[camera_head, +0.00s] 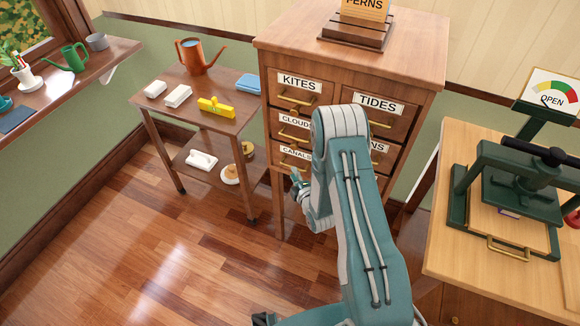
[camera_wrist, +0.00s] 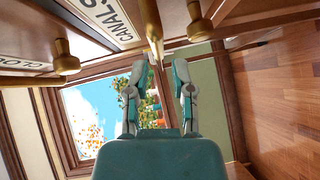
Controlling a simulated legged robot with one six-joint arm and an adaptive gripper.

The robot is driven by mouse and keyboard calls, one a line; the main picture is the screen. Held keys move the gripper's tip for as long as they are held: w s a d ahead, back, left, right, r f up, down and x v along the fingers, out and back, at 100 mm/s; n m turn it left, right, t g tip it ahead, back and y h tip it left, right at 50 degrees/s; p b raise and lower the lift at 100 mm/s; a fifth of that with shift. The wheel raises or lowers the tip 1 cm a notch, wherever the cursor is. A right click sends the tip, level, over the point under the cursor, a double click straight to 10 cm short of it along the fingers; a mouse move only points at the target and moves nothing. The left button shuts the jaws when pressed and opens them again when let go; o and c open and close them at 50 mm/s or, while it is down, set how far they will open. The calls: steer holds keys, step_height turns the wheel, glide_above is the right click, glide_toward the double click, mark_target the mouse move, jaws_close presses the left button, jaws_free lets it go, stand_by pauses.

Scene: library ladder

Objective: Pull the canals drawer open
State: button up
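The canals drawer (camera_head: 283,163) is the bottom left drawer of the wooden cabinet, with a "CANALS" label; it looks shut. Its label also shows sideways in the wrist view (camera_wrist: 108,18). My gripper (camera_head: 296,177) is low in front of this drawer in the head view, partly hidden by my arm. In the wrist view my gripper (camera_wrist: 160,68) is open, its two fingers apart with nothing held between them. The brass handle (camera_wrist: 151,22) is just ahead of the fingertips; I cannot tell whether they touch it.
The cabinet (camera_head: 350,48) has other labelled drawers, including kites (camera_head: 298,88) and tides (camera_head: 382,105). A wooden cart (camera_head: 200,120) with a watering can stands left of it. A bench (camera_head: 480,240) with a green press stands right. The floor (camera_head: 140,250) in front is clear.

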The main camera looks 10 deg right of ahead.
mark_target(291, 166)
steer(key=shift+d+x, duration=0.2)
steer(key=shift+x, duration=2)
steer(key=shift+a, duration=0.1)
jaws_close()
steer(key=shift+f, duration=0.1)
